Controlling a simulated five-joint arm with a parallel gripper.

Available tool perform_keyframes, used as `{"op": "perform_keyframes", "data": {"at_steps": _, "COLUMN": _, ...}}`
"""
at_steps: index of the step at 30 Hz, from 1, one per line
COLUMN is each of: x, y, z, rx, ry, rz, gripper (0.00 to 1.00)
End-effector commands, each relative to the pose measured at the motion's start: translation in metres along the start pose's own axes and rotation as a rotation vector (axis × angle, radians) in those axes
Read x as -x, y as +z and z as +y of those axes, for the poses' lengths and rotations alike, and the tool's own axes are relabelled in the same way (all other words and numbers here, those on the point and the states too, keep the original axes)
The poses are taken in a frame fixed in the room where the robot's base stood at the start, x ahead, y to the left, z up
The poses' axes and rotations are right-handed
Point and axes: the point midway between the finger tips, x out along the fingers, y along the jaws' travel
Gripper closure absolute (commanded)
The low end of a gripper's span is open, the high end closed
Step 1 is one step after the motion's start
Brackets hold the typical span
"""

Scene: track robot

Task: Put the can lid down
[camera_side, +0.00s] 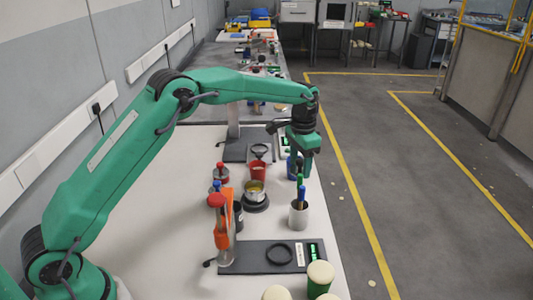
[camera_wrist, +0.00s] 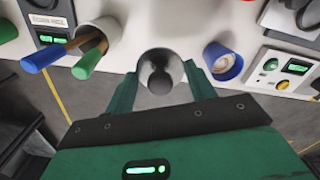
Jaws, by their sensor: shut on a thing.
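My gripper (camera_side: 308,168) hangs pointing down near the table's right edge, beyond the pen cup, close beside a blue container (camera_side: 293,165). In the wrist view its two green fingers (camera_wrist: 163,80) are closed on a round grey piece (camera_wrist: 160,62) with a darker middle, which appears to be the can lid. In the side view the held piece cannot be made out. An open metal can (camera_side: 254,187) with yellowish contents stands on a dark round base, left of the gripper and nearer the camera.
A grey cup (camera_side: 298,216) holds blue and green handled tools. A dark scale (camera_side: 245,262) carries a black ring (camera_side: 279,253). A red container (camera_side: 258,171) stands behind the can. The white table (camera_side: 150,190) is clear at left.

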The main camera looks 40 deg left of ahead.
Motion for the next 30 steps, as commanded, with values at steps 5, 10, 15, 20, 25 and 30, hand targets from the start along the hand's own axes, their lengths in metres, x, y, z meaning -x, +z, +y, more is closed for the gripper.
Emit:
{"op": "perform_keyframes", "data": {"at_steps": 5, "x": -0.003, "y": 0.000, "z": 0.000, "rx": 0.000, "ry": 0.000, "rz": 0.000, "gripper": 0.67}}
{"op": "perform_keyframes", "data": {"at_steps": 10, "x": -0.015, "y": 0.000, "z": 0.000, "rx": 0.000, "ry": 0.001, "rz": -0.002, "gripper": 0.67}}
{"op": "perform_keyframes", "data": {"at_steps": 15, "x": -0.039, "y": 0.000, "z": 0.000, "rx": 0.000, "ry": 0.001, "rz": -0.002, "gripper": 0.67}}
{"op": "perform_keyframes", "data": {"at_steps": 20, "x": -0.058, "y": 0.000, "z": 0.000, "rx": 0.000, "ry": 0.000, "rz": -0.001, "gripper": 0.67}}
{"op": "perform_keyframes", "data": {"at_steps": 25, "x": -0.065, "y": 0.000, "z": 0.000, "rx": 0.000, "ry": 0.000, "rz": 0.001, "gripper": 0.67}}
{"op": "perform_keyframes", "data": {"at_steps": 30, "x": -0.068, "y": 0.000, "z": 0.000, "rx": 0.000, "ry": 0.000, "rz": 0.000, "gripper": 0.67}}
